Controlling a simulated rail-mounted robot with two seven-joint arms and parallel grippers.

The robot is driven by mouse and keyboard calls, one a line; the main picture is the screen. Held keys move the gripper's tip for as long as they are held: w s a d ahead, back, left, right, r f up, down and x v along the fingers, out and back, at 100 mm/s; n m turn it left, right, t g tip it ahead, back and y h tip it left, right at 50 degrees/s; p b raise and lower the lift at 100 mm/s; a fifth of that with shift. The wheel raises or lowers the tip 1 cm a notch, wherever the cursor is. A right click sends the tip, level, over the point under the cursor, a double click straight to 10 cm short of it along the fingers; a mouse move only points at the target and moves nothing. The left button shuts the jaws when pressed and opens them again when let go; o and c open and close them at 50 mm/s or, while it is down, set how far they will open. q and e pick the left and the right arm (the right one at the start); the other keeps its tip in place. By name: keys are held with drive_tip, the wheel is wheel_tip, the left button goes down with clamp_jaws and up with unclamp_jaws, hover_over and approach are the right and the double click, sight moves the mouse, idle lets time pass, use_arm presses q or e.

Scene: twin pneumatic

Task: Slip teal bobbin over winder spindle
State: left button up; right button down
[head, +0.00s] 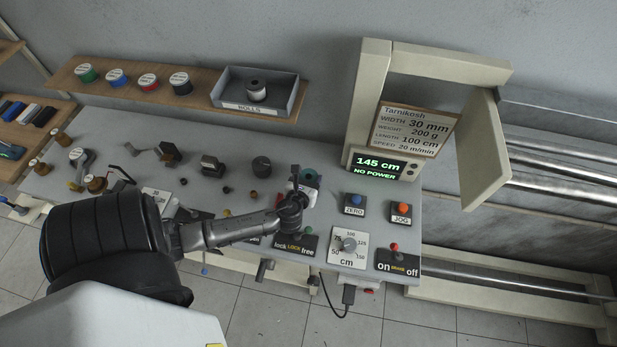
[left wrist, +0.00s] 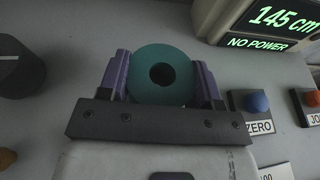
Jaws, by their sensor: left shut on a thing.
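The teal bobbin (left wrist: 163,74) sits between the purple fingers of my left gripper (left wrist: 163,84), with its round face and dark centre hole toward the wrist camera. My gripper is shut on its sides. In the head view the bobbin (head: 310,175) shows as a small teal patch at the tip of my left gripper (head: 304,182), over the grey bench. I cannot make out the winder spindle in either view. The bobbin's hole looks dark, with no shaft visible in it. The bobbin's underside is hidden, so I cannot tell its height above the bench. My right gripper is out of view.
The ZERO button (head: 355,201) and JOG button (head: 403,209) are right of the gripper. A display reading 145 cm, NO POWER (head: 380,165) stands behind them. A dark round knob (head: 262,166) is to the left. A length dial (head: 348,245) and lock lever plate (head: 295,244) lie in front.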

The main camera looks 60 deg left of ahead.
use_arm(q)
drive_tip(key=shift+f+b, duration=0.9)
drive_tip(key=shift+f, duration=0.55)
drive_tip(key=o, duration=1)
drive_tip(key=shift+r, duration=0.5)
wheel_tip(320, 180, up, 3)
drive_tip(key=shift+p, duration=0.6)
drive_tip(key=shift+w+d+r+p, duration=0.15)
drive_tip(key=shift+w+d+r, duration=0.45)
drive_tip(key=shift+d+r, duration=0.9)
drive_tip(key=shift+w+d+r+p, duration=0.1)
drive_tip(key=shift+w+d+r, duration=0.65)
drive_tip(key=shift+d, duration=1.5)
drive_tip(key=shift+w+d+r+p, duration=0.15)
drive_tip(key=shift+w+d+r, duration=0.3)
drive_tip(key=shift+d+r, duration=1.1)
drive_tip(key=shift+d+f, duration=0.3)
